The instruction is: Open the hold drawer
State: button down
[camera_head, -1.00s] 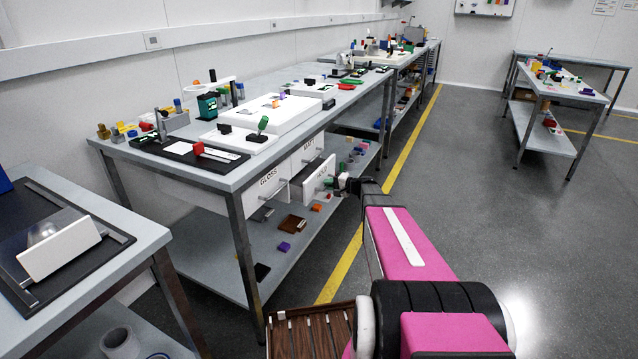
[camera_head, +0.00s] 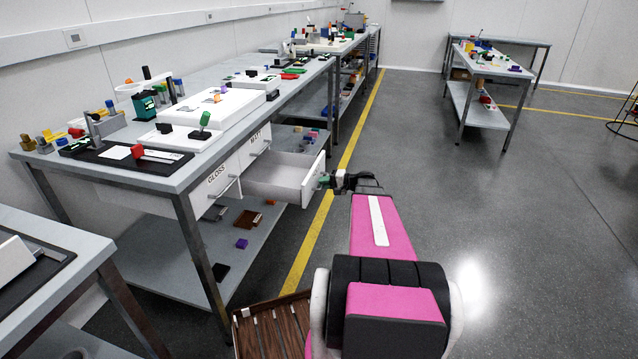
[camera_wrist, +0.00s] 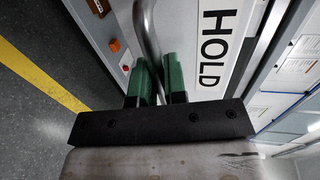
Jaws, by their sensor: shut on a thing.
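The hold drawer (camera_head: 288,180) is pulled well out from under the long workbench, and its open, seemingly empty inside shows in the head view. Its white front bears the label HOLD (camera_wrist: 214,48) in the wrist view. My gripper (camera_wrist: 160,82) has green fingers shut around the drawer's curved metal handle (camera_wrist: 146,30). In the head view my gripper (camera_head: 331,181) is at the drawer front, and the handle there is mostly hidden by it.
The gloss drawer (camera_head: 216,182) and the matt drawer (camera_head: 256,143) beside it are shut. A lower shelf (camera_head: 215,245) with small blocks lies under the workbench (camera_head: 190,165). A brown slatted tray (camera_head: 275,325) is near my base.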

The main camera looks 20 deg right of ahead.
jog(key=c, duration=1.2)
grip_release()
jog(key=v, duration=1.1)
